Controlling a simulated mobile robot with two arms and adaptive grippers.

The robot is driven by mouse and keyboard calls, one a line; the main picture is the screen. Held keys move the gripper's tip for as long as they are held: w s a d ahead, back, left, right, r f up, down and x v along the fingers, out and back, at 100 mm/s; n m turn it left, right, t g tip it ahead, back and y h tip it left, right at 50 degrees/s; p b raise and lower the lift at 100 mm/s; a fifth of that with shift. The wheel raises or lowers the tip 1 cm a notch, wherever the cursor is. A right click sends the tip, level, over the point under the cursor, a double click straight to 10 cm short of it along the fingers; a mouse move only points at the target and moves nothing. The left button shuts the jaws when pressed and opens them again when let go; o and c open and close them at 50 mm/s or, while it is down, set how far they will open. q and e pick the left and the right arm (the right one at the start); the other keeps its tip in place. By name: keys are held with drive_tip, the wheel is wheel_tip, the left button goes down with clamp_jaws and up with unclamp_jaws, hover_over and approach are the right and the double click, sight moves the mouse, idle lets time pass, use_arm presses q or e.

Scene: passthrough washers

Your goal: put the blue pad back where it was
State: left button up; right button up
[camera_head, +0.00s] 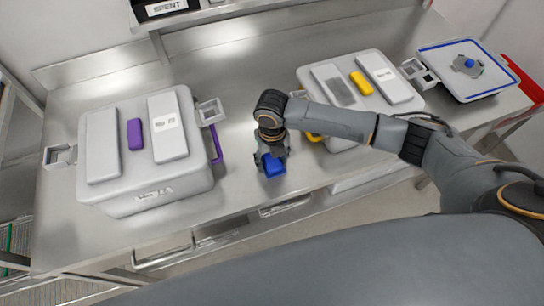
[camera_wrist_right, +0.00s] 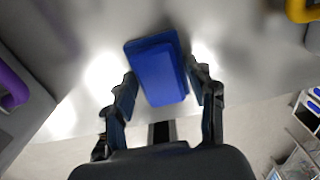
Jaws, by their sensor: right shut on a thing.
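The blue pad (camera_head: 273,168) is a small dark blue block at the tip of my right gripper (camera_head: 270,158), over the front part of the steel counter between two grey boxes. In the right wrist view the blue pad (camera_wrist_right: 158,72) sits between the two fingers of my right gripper (camera_wrist_right: 163,85), which is shut on it. Whether the pad touches the counter is hard to tell. My left gripper is not in view.
A grey box with a purple pad (camera_head: 135,134) stands left. A grey box with a yellow pad (camera_head: 361,83) stands right, partly behind my right arm. A blue-rimmed tray (camera_head: 487,92) lies far right. The steel counter (camera_head: 235,150) is bare between the boxes.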

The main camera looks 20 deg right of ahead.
sight(272, 160)
drive_tip(key=shift+f, duration=0.15)
drive_tip(key=o, duration=1.1)
wheel_tip(272, 160, up, 12)
drive_tip(key=b, duration=0.2)
drive_tip(key=shift+r, duration=0.2)
